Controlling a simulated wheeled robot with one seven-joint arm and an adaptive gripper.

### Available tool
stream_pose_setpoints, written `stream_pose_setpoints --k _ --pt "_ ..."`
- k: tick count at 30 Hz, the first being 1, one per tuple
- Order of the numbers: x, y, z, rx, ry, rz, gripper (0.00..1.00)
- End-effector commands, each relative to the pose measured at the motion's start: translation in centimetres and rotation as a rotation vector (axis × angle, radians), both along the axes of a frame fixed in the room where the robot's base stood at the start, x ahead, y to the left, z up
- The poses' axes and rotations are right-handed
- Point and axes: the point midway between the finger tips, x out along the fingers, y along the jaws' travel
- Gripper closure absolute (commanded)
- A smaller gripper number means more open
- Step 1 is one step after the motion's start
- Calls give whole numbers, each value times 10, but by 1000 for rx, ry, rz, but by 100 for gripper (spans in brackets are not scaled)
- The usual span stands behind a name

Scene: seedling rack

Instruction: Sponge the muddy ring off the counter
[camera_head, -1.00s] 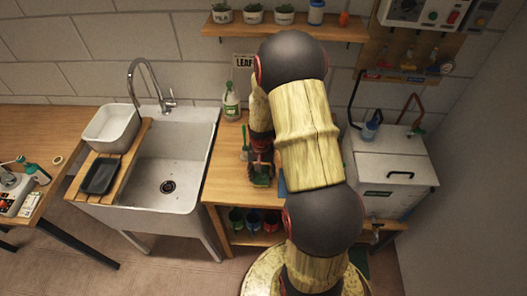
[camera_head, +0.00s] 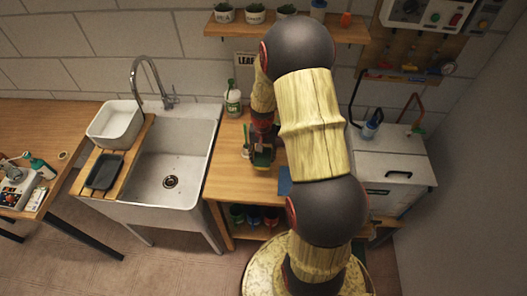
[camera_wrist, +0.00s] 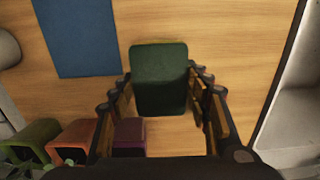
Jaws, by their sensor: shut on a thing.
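My gripper (camera_head: 262,158) is low over the wooden counter (camera_head: 232,180), between the sink and the white chest. In the wrist view my gripper (camera_wrist: 165,105) is shut on the sponge (camera_wrist: 160,78), a dark green pad with a thin yellow edge at its far end. The sponge also shows in the head view (camera_head: 263,157), small and partly covered by the fingers. I cannot tell whether it touches the counter. No muddy ring shows on the visible wood; the arm and sponge hide part of the counter.
A blue sheet (camera_head: 284,180) lies on the counter beside the gripper. A spray bottle (camera_head: 233,98) stands at the back near the wall. The sink (camera_head: 188,150) is on the left, the white chest (camera_head: 395,170) on the right. Colored pots (camera_head: 254,216) sit on the shelf below.

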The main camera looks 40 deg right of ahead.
Motion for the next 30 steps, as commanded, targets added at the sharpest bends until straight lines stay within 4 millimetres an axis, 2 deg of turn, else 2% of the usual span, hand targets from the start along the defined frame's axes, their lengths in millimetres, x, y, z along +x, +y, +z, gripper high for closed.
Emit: stream_pose_setpoints --k 3,8,25,30 --pt "3 0 13 0 0 2 76" --pt "5 0 21 1 1 3 76" --pt "5 0 21 0 0 3 76" --pt "-3 0 19 -2 -3 -2 76"
